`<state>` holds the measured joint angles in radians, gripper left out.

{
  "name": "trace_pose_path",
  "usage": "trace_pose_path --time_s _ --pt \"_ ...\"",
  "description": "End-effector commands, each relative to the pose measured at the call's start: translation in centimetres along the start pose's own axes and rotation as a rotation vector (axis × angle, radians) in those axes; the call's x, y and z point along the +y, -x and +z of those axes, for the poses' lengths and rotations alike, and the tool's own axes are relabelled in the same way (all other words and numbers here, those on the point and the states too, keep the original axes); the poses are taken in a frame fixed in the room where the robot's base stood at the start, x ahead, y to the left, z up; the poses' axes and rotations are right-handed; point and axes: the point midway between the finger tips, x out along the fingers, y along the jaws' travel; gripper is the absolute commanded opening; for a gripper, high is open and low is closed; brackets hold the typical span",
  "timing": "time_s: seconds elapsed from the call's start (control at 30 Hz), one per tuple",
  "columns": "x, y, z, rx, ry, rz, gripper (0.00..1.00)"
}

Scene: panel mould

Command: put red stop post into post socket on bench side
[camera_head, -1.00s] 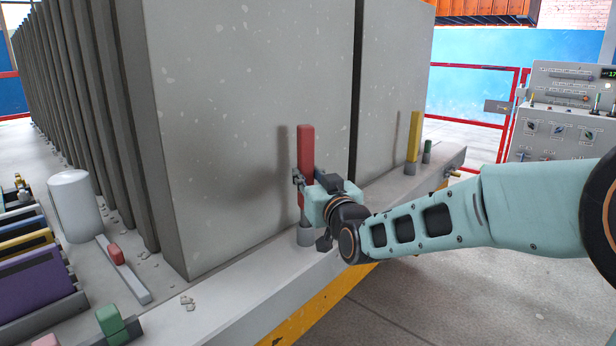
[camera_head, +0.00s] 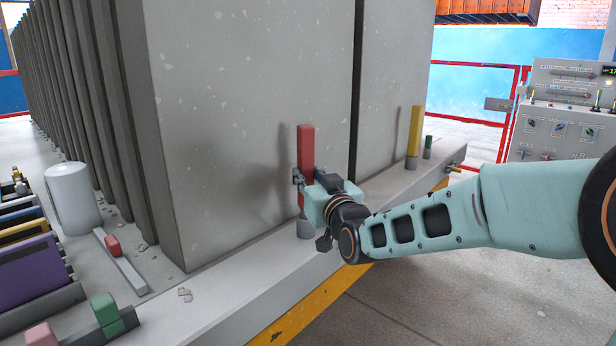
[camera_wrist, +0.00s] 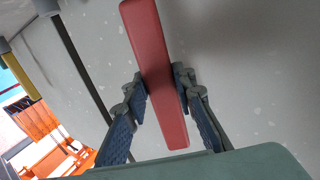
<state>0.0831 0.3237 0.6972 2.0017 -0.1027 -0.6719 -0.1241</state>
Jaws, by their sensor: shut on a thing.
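The red stop post (camera_head: 306,150) stands upright against the face of the large grey panel, over a grey socket (camera_head: 305,229) on the bench side. My gripper (camera_head: 304,180) is shut on the red post around its lower half. In the wrist view the red post (camera_wrist: 157,70) runs between my two dark fingers (camera_wrist: 158,92), which press on it from both sides. The post's lower end is close to or in the socket; my gripper partly hides this, so I cannot tell how deep it sits.
A white cylinder (camera_head: 74,197), a red-handled bar (camera_head: 124,262) and a green block (camera_head: 106,309) are at left. A control console (camera_head: 560,130) stands at right.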

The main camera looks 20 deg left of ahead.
Motion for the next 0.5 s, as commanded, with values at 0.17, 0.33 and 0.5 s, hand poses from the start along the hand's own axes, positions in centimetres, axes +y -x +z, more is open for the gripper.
trace_pose_path --time_s 0.17,0.33,0.5 --pt "0.0 0.0 0.3 0.006 0.001 0.000 0.00" --pt "0.0 0.0 0.7 0.006 0.001 0.000 0.00" --pt "0.0 0.0 1.1 0.006 0.001 0.000 0.00"
